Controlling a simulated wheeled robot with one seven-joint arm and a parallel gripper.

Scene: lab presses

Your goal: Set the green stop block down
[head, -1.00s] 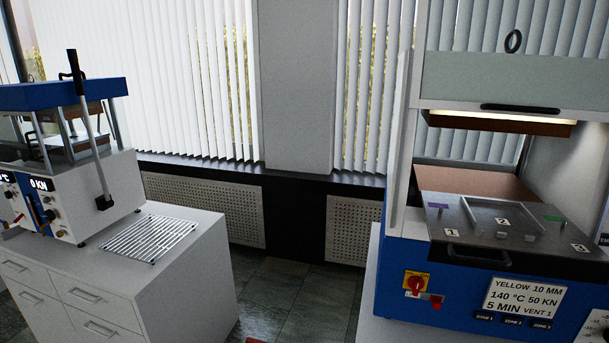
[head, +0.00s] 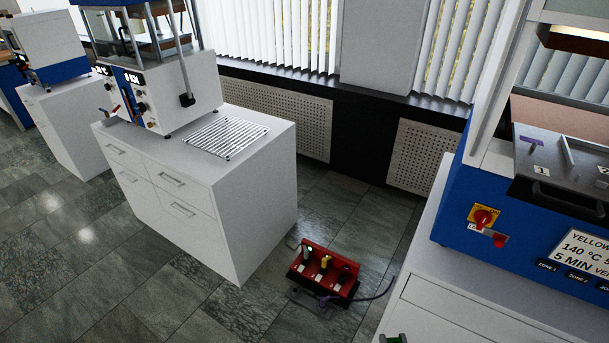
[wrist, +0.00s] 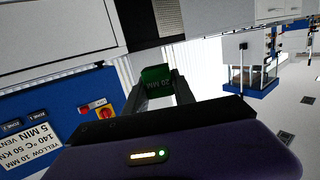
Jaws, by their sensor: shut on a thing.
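The green stop block (wrist: 155,80) is between the two fingers of my gripper (wrist: 158,90) in the wrist view. Its "20 MM" marking appears upside down there. My gripper is shut on it, and the block is held in the air. In the head view only a small green part of the block (head: 393,339) shows at the bottom edge, in front of the white cabinet under the right press. Most of the block and my gripper are out of that view.
A red box (head: 322,272) with several coloured items and a cable stands on the floor between the cabinets. The left press's cabinet has a slatted metal rack (head: 226,136) with bare top around it. The right press (head: 470,195) has a purple piece (head: 533,141) on its tray.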

